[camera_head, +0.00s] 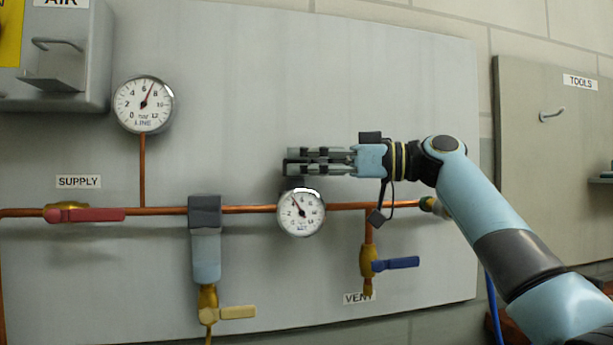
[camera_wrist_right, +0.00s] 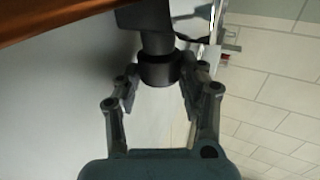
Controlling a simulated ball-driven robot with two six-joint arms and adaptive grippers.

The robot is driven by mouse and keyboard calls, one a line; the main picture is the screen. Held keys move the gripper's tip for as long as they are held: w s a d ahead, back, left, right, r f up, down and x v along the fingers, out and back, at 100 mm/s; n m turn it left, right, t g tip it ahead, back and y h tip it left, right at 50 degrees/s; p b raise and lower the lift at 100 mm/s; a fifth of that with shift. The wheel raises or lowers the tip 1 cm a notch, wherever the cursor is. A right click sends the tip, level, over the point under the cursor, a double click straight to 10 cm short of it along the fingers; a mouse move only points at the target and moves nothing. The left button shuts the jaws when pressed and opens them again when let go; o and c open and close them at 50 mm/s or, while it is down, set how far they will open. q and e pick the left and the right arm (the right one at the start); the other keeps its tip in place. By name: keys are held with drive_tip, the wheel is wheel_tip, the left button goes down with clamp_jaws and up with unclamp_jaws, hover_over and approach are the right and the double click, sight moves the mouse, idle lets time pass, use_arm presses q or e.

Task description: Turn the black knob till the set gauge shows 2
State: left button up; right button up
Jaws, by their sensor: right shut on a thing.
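The set gauge (camera_head: 301,212) is a small round white dial on the copper pipe in the head view. Its needle points up and to the left; the small figures are too blurred for an exact reading. The black knob (camera_head: 292,184) shows as a dark piece just above the gauge, mostly hidden by my right gripper (camera_head: 290,162). In the right wrist view the knob (camera_wrist_right: 158,70) is a black cylinder on a dark body, between the fingertips of my right gripper (camera_wrist_right: 159,82), which is shut on it. My left gripper is out of view.
The line gauge (camera_head: 143,104) reads about 7. The red supply handle (camera_head: 95,215), the filter bowl (camera_head: 206,257) with a yellow handle (camera_head: 238,312), and the blue vent handle (camera_head: 397,263) are on the pipes. The panel above the right gripper is clear.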

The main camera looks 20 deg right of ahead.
idle(0.3)
drive_tip(key=o, duration=1.2)
drive_tip(key=shift+c, duration=0.2)
drive_tip(key=v, duration=0.8)
